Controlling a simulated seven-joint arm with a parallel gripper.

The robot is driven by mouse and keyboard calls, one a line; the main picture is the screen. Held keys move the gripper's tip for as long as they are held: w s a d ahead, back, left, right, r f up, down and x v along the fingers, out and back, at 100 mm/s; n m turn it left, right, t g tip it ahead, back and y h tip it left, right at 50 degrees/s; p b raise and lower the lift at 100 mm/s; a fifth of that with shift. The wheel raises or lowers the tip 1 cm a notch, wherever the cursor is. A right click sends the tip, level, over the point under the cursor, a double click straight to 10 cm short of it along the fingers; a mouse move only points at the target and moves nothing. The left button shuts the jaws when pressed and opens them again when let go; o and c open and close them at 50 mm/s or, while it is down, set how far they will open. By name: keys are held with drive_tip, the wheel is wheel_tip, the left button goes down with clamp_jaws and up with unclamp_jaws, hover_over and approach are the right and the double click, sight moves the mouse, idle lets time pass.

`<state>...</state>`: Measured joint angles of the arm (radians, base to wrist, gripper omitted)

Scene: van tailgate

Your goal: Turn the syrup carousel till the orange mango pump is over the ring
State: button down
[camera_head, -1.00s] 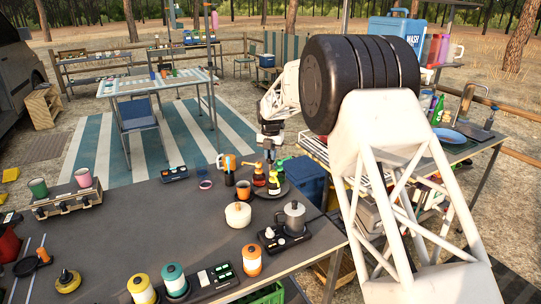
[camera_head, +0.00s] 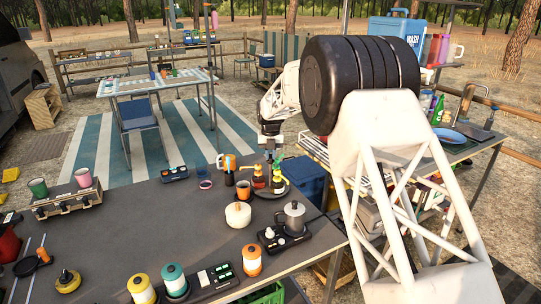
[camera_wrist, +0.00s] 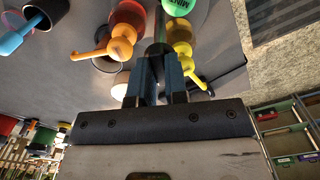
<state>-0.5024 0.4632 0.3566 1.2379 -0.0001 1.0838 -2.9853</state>
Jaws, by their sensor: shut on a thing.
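The syrup carousel (camera_head: 264,194) is a dark round tray with several pump bottles at the table's right edge. The orange pump (camera_wrist: 121,45) sits on a red-orange bottle, its spout pointing left; it also shows in the head view (camera_head: 250,167). My gripper (camera_wrist: 160,62) is shut on a dark upright post (camera_wrist: 160,32) between the orange and yellow pumps. A pinkish ring (camera_head: 205,184) lies on the table left of the carousel, apart from the orange spout.
A dark cup (camera_wrist: 38,14) with a blue thing in it stands left of the carousel. The table's middle left (camera_head: 140,225) is clear.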

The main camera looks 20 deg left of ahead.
drive_tip(key=c, duration=1.1)
unclamp_jaws()
drive_tip(key=shift+c, duration=0.2)
drive_tip(key=shift+r, duration=3.9)
